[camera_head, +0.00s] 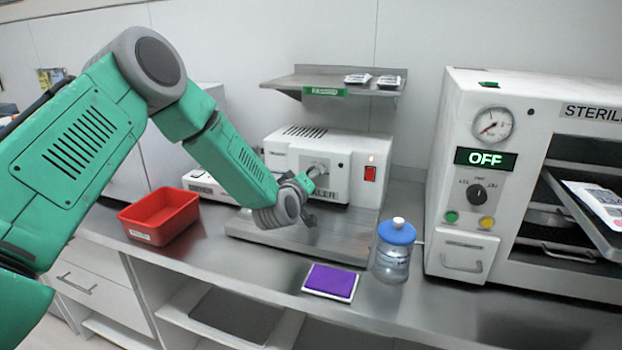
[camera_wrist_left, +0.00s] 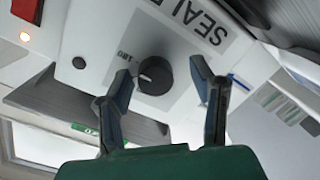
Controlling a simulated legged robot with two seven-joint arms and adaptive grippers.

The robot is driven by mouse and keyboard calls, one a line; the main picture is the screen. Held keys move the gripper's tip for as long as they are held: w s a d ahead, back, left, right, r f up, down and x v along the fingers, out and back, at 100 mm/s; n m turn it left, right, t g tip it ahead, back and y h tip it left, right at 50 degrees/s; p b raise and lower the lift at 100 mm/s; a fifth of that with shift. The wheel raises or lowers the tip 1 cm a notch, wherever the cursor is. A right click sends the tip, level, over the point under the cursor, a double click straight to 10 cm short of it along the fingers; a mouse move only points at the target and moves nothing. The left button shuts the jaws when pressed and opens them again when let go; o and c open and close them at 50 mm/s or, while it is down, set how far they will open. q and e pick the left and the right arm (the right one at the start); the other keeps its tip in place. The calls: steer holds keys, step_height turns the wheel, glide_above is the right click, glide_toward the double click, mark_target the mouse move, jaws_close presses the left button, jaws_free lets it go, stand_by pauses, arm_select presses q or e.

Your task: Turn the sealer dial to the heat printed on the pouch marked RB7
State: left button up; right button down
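In the left wrist view the black round dial (camera_wrist_left: 155,75) sits on a grey plate below the SEALER lettering. My left gripper (camera_wrist_left: 160,76) has its two fingers apart, one on each side of the dial; contact cannot be told. Two small pouches (camera_head: 357,78) (camera_head: 388,82) lie on the wall shelf, and another pouch (camera_head: 600,200) lies on the steriliser tray. Their print is too small to read. My right gripper is not in view.
A red bin (camera_head: 160,216) stands left on the counter (camera_head: 245,275). The wall shelf (camera_head: 330,82) hangs above the sealer.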

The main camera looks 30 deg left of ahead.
arm_select(q)
steer(key=shift+s+r, duration=0.1)
steer(key=shift+s, duration=0.1)
steer(key=f+v, duration=0.1)
steer(key=v, duration=1)
steer(key=shift+s+r, duration=0.25)
steer(key=shift+r, duration=0.15)
